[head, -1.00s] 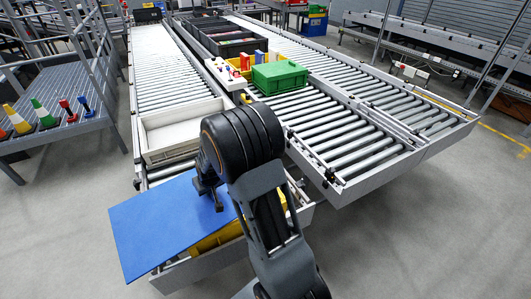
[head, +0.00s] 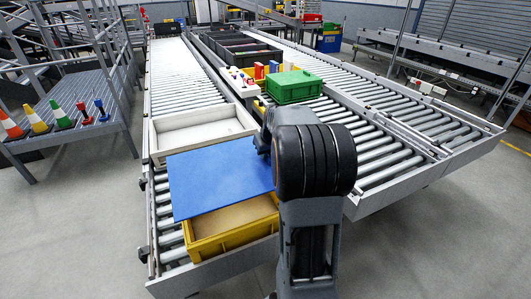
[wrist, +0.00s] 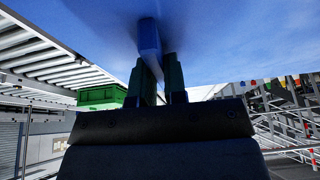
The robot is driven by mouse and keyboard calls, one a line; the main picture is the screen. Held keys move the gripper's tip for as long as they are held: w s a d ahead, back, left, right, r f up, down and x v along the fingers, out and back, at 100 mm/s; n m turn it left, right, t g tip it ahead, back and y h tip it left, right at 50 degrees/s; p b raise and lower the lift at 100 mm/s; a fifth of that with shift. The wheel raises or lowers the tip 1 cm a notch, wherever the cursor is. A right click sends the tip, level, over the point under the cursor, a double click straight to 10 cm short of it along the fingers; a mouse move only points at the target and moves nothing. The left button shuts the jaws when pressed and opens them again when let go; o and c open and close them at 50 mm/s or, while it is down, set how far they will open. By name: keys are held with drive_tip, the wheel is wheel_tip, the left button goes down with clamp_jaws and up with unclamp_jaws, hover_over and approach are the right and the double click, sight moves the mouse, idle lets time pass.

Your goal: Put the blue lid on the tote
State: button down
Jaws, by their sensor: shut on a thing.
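The blue lid (head: 215,180) is a flat panel, held level by my gripper near its right edge in the head view. It overlaps the back of the yellow tote (head: 236,239) and reaches past its left side, with the front of the tote open and its inside showing. I cannot tell whether lid and tote touch. In the head view my arm hides most of the gripper and the lid's right end.
A white tray (head: 160,138) stands on the rollers just behind the tote. A green crate (head: 295,86) and a white holder with small coloured items (head: 242,82) are further back. Cones (head: 60,115) stand on a left platform. Floor at front left is clear.

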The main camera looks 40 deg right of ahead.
sight(266, 162)
drive_tip(key=shift+f+b, duration=1.55)
drive_tip(key=shift+f, duration=0.95)
drive_tip(key=shift+r, duration=0.1)
